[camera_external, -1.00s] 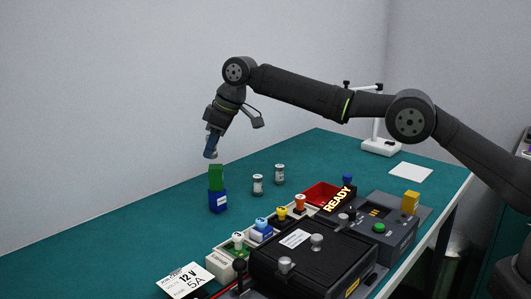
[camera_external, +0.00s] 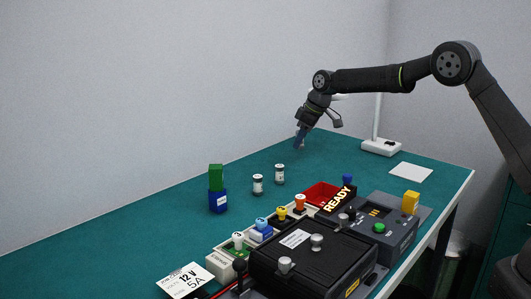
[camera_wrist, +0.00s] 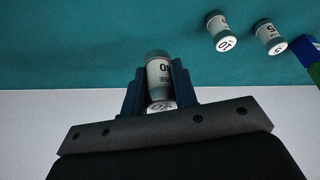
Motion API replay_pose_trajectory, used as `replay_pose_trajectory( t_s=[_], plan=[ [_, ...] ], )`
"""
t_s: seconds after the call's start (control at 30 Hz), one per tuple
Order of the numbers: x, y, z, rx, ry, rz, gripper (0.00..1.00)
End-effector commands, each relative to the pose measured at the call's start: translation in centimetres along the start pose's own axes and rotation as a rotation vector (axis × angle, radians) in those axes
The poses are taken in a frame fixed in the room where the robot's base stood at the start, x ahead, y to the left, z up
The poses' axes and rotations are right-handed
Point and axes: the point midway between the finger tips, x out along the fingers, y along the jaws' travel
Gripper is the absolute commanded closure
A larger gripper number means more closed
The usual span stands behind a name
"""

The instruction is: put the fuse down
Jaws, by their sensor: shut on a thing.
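My gripper (camera_external: 299,142) is above the far part of the teal table, tilted downward. In the wrist view, my gripper (camera_wrist: 160,92) is shut on a fuse (camera_wrist: 158,72), a white-labelled cylinder with grey-green ends, held between the two blue fingers. The number on its label is only partly readable. In the external view the held fuse is mostly hidden by the fingers. Two other fuses, a left one (camera_external: 258,184) and a right one (camera_external: 280,174), stand upright on the table, apart from my gripper. They also show in the wrist view, as one fuse (camera_wrist: 222,32) and another (camera_wrist: 270,37).
A blue block with a green top (camera_external: 217,190) stands left of the fuses. A red tray (camera_external: 320,193), a row of coloured plugs and a black box (camera_external: 310,255) lie in front. A white stand (camera_external: 381,147) is at back right. The far table is clear.

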Motion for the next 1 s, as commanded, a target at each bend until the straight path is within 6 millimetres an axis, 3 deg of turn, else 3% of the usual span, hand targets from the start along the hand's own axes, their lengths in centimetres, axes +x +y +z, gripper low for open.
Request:
replay_pose_trajectory(
  t_s=[0.1,0.53,0.97,1.0],
  plan=[
    [2.1,-0.1,0.9,0.000,-0.004,-0.002,0.97],
    [7.4,-0.1,3.0,0.000,-0.002,-0.002,0.97],
    [8.1,-0.1,3.3,-0.001,-0.001,-0.001,0.97],
    [8.1,-0.1,3.3,-0.001,0.000,-0.001,0.66]
  ],
)
